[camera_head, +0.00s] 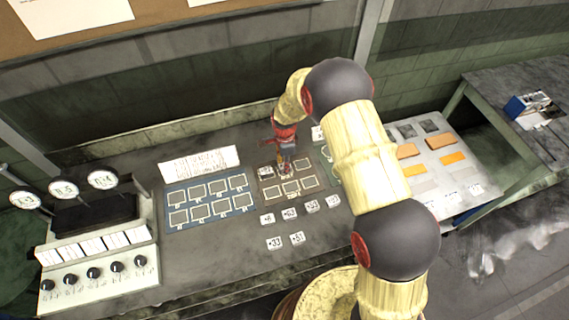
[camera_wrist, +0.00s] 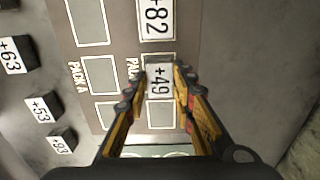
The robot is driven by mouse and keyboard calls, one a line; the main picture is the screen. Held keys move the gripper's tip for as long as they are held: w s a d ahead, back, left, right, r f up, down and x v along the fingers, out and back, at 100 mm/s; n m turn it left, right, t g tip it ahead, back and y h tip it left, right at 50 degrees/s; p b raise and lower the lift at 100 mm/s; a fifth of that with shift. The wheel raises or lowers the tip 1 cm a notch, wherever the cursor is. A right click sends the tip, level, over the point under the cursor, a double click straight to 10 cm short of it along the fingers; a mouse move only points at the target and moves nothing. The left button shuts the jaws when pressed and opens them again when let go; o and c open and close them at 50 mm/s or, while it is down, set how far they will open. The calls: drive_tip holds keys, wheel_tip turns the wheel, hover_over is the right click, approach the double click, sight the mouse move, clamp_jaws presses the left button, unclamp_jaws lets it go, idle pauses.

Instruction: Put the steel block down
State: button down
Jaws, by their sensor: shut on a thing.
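A steel block labelled +49 (camera_wrist: 159,82) sits between the two fingers of my gripper (camera_wrist: 156,84) in the wrist view. It is over the brown board (camera_wrist: 123,38) with outlined square slots. I cannot tell whether it touches the board. A block labelled +82 (camera_wrist: 156,16) lies just beyond it on the same board. In the head view my gripper (camera_head: 286,160) is over the back part of the brown board (camera_head: 292,197), and the held block cannot be made out there.
Loose numbered blocks lie in front of the board, among them +63 (camera_wrist: 13,54), +53 (camera_wrist: 43,108) and +93 (camera_wrist: 62,141). A blue board (camera_head: 208,218) with empty outlined slots is to the left. A pale board with orange blocks (camera_head: 453,158) is to the right.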

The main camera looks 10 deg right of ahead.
drive_tip(key=c, duration=1.5)
unclamp_jaws()
drive_tip(key=shift+r, duration=0.1)
drive_tip(key=s+d+r+n+t, duration=0.1)
drive_tip(key=s+d+r+n, duration=0.1)
drive_tip(key=r, duration=1.1)
drive_tip(key=s+d+r+n, duration=0.2)
drive_tip(key=r, duration=1)
drive_tip(key=s+d+r+n+t, duration=0.2)
drive_tip(key=s+d+r+n, duration=0.1)
drive_tip(key=s+r, duration=0.5)
drive_tip(key=s+d+r+n+t, duration=0.1)
drive_tip(key=s+d+r+n, duration=0.25)
drive_tip(key=s+r, duration=0.45)
drive_tip(key=s+d+r+n+t, duration=0.1)
drive_tip(key=s+n, duration=0.4)
drive_tip(key=s, duration=0.6)
drive_tip(key=shift+s+d+t+p, duration=0.15)
drive_tip(key=shift+d+t+p, duration=0.15)
drive_tip(key=shift+d+p, duration=0.1)
